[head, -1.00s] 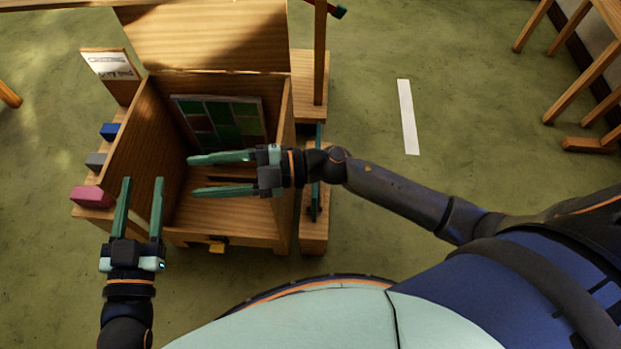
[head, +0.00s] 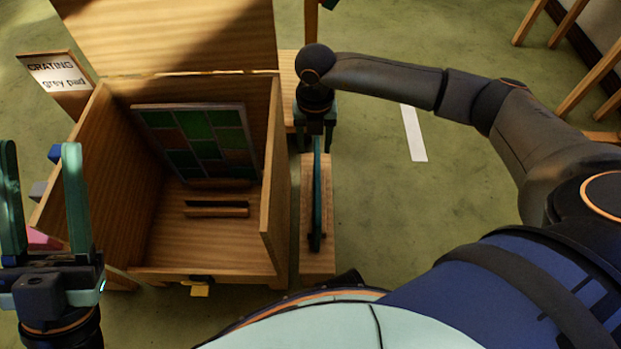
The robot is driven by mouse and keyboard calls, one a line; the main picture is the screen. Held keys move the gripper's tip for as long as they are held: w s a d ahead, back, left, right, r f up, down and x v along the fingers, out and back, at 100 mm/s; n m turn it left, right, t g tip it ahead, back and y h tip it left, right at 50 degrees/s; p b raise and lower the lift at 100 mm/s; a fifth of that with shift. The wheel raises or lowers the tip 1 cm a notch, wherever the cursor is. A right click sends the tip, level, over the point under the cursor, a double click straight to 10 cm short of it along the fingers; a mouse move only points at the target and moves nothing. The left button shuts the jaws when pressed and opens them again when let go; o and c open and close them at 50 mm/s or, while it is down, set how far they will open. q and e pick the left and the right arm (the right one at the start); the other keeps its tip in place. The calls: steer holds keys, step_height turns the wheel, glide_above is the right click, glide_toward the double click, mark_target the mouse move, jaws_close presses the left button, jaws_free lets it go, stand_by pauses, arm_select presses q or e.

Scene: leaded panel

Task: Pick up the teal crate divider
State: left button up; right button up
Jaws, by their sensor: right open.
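The teal crate divider (head: 317,205) is a thin upright panel, seen nearly edge-on. It stands on a narrow wooden stand (head: 326,262) just right of the crate. My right gripper (head: 316,146) points down at the divider's far end, with its fingers open to either side of the panel's line. Whether a finger touches the panel I cannot tell. My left gripper (head: 40,148) is open and empty at the left edge, in front of the crate's left side.
The open wooden crate (head: 275,160) holds a green and brown leaded panel (head: 205,140) leaning at its back. Slotted wooden strips (head: 216,211) lie on its floor. A sign (head: 58,75) reads "CRATING grey pad". The floor right of the stand is clear.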

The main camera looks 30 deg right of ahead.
mark_target(317, 173)
steer(key=f+b, duration=0.2)
steer(key=f, duration=0.5)
steer(key=shift+s, duration=0.2)
steer(key=f+b, duration=0.2)
steer(key=f, duration=0.1)
steer(key=f+b, duration=0.1)
steer(key=f, duration=0.1)
steer(key=shift+s+d+f, duration=0.15)
steer(key=shift+s+d, duration=0.05)
steer(key=shift+d, duration=0.1)
jaws_close()
stand_by(0.7)
